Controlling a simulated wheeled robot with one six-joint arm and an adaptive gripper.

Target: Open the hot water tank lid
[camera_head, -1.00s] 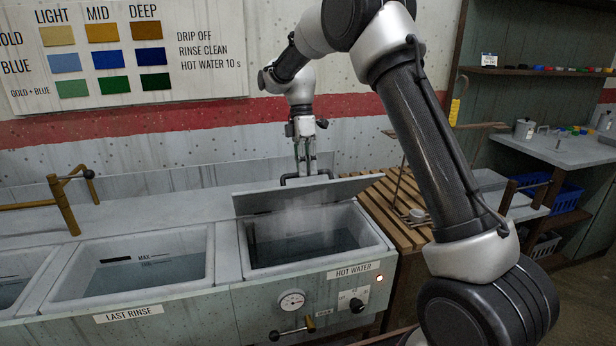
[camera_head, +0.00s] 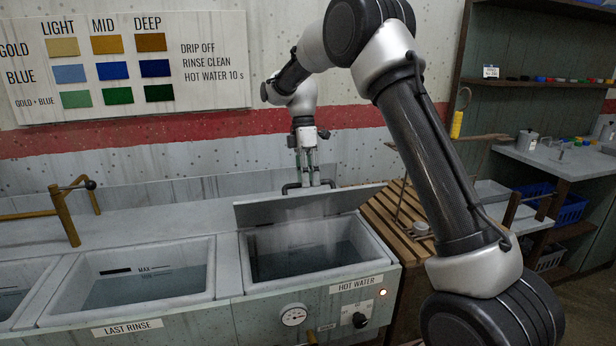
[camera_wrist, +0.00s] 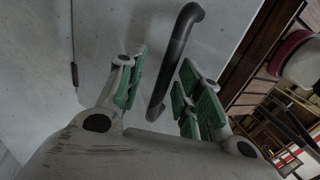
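The hot water tank (camera_head: 250,275) is at the centre of the head view, with dark water inside and faint steam above. Its grey lid (camera_head: 275,210) stands raised along the back edge, tilted up and leaving the tank opening uncovered. A dark bar handle (camera_head: 290,187) shows at the lid's upper edge; it also runs between my fingers in the wrist view (camera_wrist: 176,60). My gripper (camera_head: 307,182) is at the handle behind the lid. In the wrist view, the green-padded fingers (camera_wrist: 165,95) are apart on either side of the handle. Contact with it is unclear.
The last rinse tank (camera_head: 225,265) lies open to the left. A brass tap (camera_head: 66,215) stands further left. The wall is close behind the lid.

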